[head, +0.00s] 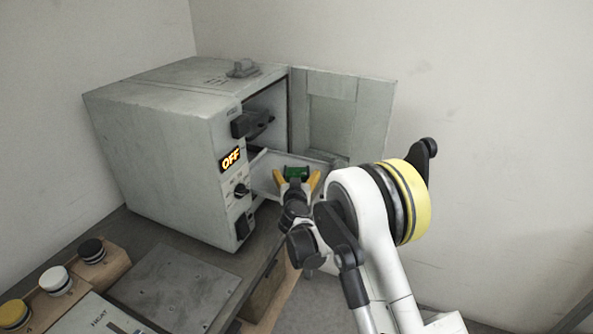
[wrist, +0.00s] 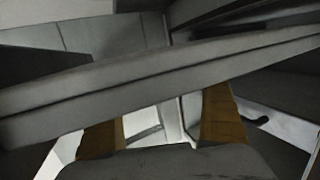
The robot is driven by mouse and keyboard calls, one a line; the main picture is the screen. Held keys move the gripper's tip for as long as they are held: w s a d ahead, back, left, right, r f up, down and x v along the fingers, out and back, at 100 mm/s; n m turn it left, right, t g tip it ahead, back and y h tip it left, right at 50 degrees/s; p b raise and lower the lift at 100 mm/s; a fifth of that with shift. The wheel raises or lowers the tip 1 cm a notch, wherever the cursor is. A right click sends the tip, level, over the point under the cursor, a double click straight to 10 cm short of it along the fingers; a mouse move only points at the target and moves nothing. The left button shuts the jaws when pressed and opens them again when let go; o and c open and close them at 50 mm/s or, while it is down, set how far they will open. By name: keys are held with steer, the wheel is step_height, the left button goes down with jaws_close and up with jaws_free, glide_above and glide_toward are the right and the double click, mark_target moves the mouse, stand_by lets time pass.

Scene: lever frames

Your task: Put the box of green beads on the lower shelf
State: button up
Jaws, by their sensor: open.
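The green box (head: 297,171) shows in the head view at the pulled-out pale shelf (head: 265,180) of the grey cabinet. My gripper (head: 297,177) is open, with its orange fingers to the left and right of the box in the picture. Whether they touch it, I cannot tell. The box's lower part is hidden by my gripper. In the wrist view my open fingers (wrist: 160,125) point toward a long grey edge crossing the picture. No green box shows there.
The grey cabinet (head: 165,135) reads OFF on its front display (head: 230,159). Its door (head: 345,115) stands open at the right, behind the shelf. A dark part (head: 255,122) sits higher in the opening. Yellow, white and black buttons (head: 57,280) are on the bench at lower left.

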steer(key=s, duration=0.3)
steer(key=s+r+p, duration=0.1)
steer(key=s, duration=0.5)
steer(key=shift+s+d+r+p, duration=0.1)
steer(key=shift+d+r+p, duration=0.1)
steer(key=shift+r+p, duration=0.1)
steer(key=s+d+r+m+g+h, duration=0.1)
steer(key=s+d+r, duration=0.25)
steer(key=d, duration=0.25)
steer(key=s+d+r+g+h, duration=0.1)
steer(key=s+d+r+g, duration=0.15)
steer(key=d+r, duration=0.3)
steer(key=s+d+r+m+g+h, duration=0.1)
steer(key=s+d+r, duration=0.3)
steer(key=d, duration=0.3)
steer(key=s+d+f+g+y, duration=0.1)
steer(key=s+d+g, duration=0.1)
steer(key=s, duration=1.2)
steer(key=s+d+f+n+g+y, duration=0.1)
steer(key=s+d+g, duration=0.2)
steer(key=s, duration=1.1)
steer(key=shift+s+d+f, duration=0.15)
steer(key=shift+s+d, duration=0.25)
steer(key=shift+d, duration=0.05)
